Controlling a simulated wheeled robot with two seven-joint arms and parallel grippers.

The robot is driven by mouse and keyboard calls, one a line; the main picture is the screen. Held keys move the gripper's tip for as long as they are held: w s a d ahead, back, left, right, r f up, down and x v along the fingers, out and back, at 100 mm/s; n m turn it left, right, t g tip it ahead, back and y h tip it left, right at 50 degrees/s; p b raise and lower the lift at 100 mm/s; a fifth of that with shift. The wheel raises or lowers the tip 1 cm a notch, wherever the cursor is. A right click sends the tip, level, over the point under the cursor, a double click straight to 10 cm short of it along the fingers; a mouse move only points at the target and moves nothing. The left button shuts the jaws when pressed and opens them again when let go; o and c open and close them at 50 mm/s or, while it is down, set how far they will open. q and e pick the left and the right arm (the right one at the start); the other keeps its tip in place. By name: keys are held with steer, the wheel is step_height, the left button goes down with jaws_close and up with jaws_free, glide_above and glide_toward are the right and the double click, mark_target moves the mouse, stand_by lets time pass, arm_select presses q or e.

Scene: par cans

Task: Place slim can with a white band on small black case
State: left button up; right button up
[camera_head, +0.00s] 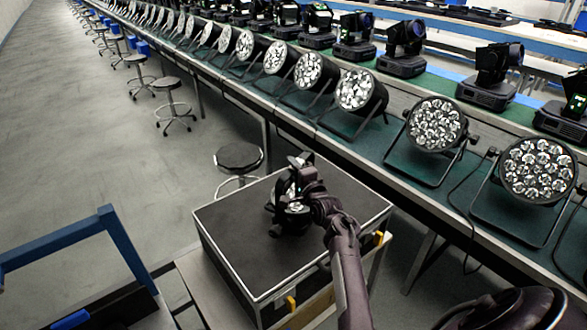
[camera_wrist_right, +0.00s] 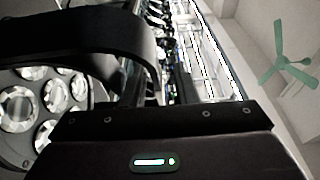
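The small black case (camera_head: 235,235) has a dark flat top with pale metal edges and stands at the centre of the head view. A dark can with round lenses (camera_head: 297,207) is at my right gripper (camera_head: 292,190), over the case top. I cannot tell whether it touches the top. In the right wrist view, a large lens cluster (camera_wrist_right: 45,110) is at the left, close to the gripper, with a curved black bracket across the upper left. The fingers are too dark to tell open from shut. A white band is not clear. My left gripper is out of view.
A long green-topped bench (camera_head: 400,155) behind the case holds a row of par cans (camera_head: 436,124) and moving-head lights (camera_head: 403,45). A round stool (camera_head: 238,156) stands close behind the case. Blue frame rails (camera_head: 110,225) are at the left. The case top's left part is bare.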

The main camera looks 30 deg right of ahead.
steer(key=shift+r, duration=0.15)
steer(key=shift+s+p, duration=0.2)
steer(key=shift+p, duration=0.25)
steer(key=s+a+p, duration=0.1)
steer(key=s+p, duration=0.7)
steer(key=s, duration=0.3)
steer(key=shift+s+a, duration=0.25)
steer(key=shift+a, duration=0.15)
